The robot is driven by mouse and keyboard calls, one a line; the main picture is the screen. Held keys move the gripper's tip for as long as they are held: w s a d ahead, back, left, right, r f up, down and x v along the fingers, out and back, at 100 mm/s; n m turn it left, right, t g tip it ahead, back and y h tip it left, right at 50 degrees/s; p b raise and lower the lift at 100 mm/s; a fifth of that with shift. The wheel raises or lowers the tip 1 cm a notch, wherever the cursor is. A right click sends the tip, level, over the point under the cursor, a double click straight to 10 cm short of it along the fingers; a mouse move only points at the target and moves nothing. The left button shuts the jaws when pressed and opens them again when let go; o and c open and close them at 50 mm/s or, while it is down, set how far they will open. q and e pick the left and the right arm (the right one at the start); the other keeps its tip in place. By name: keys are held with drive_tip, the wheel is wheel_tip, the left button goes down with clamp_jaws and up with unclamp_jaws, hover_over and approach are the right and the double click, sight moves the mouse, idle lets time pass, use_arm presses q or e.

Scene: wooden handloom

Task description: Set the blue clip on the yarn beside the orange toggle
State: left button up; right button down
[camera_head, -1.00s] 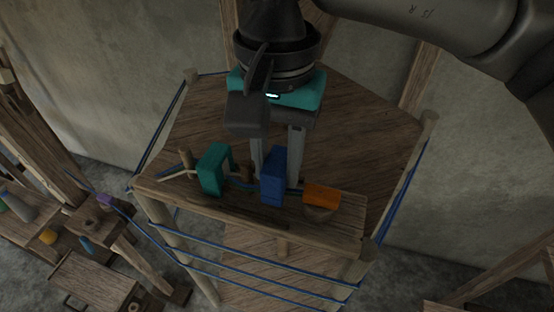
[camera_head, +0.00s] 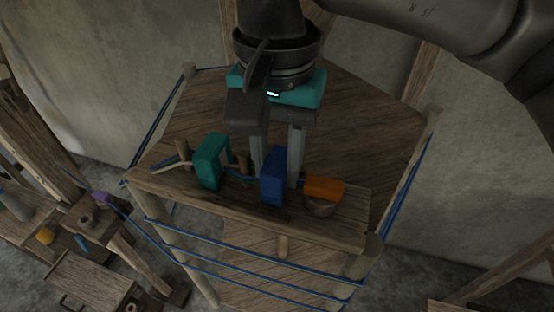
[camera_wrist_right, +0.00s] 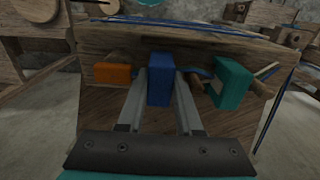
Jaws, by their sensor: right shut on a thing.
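The blue clip (camera_head: 273,176) is upright between the fingers of my right gripper (camera_head: 277,172), at the top beam of the loom. My right gripper is shut on it. The clip also shows in the right wrist view (camera_wrist_right: 160,78), between the two fingertips (camera_wrist_right: 161,88). The orange toggle (camera_head: 324,188) sits just right of the clip in the head view, with a small gap; in the wrist view it is on the left (camera_wrist_right: 113,73). Blue yarn (camera_head: 243,180) runs along the beam behind the clip; the fingers and clip hide part of it. My left gripper is not in view.
A teal clip-like block (camera_head: 211,161) stands left of the blue clip, near wooden pegs (camera_head: 184,154). The wooden beam (camera_head: 230,202) lies under them. Blue yarn (camera_head: 250,262) wraps the frame below. Side benches (camera_head: 95,280) with small items stand at lower left.

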idle(0.5)
drive_tip(key=shift+b, duration=0.35)
drive_tip(key=c, duration=0.5)
unclamp_jaws()
drive_tip(key=o, duration=0.3)
drive_tip(key=shift+r, duration=0.1)
